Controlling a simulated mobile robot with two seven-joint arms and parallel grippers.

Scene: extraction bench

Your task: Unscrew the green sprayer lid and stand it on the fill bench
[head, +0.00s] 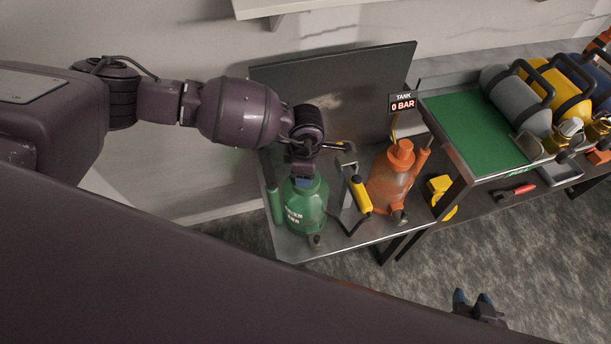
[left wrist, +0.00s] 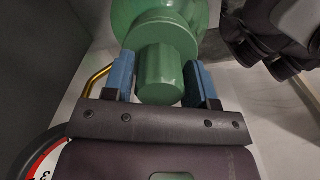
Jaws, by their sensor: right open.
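The green sprayer (head: 305,207) stands upright on the grey metal bench (head: 290,248) in the head view. My left gripper (head: 303,180) is over its top, and my wrist hides the lid there. In the left wrist view the green lid (left wrist: 160,72) sits between the two blue fingers of my left gripper (left wrist: 160,80). The lid is still at the top of the sprayer body (left wrist: 165,12). My right gripper (head: 473,297) is open and empty, low over the floor at the lower right.
An orange sprayer (head: 390,178) and a yellow-handled pump (head: 360,194) stand right of the green one. A sign (head: 403,103) reads 0 BAR. A raised shelf with a green mat (head: 475,130) carries several tanks. Bare bench shows along the front edge.

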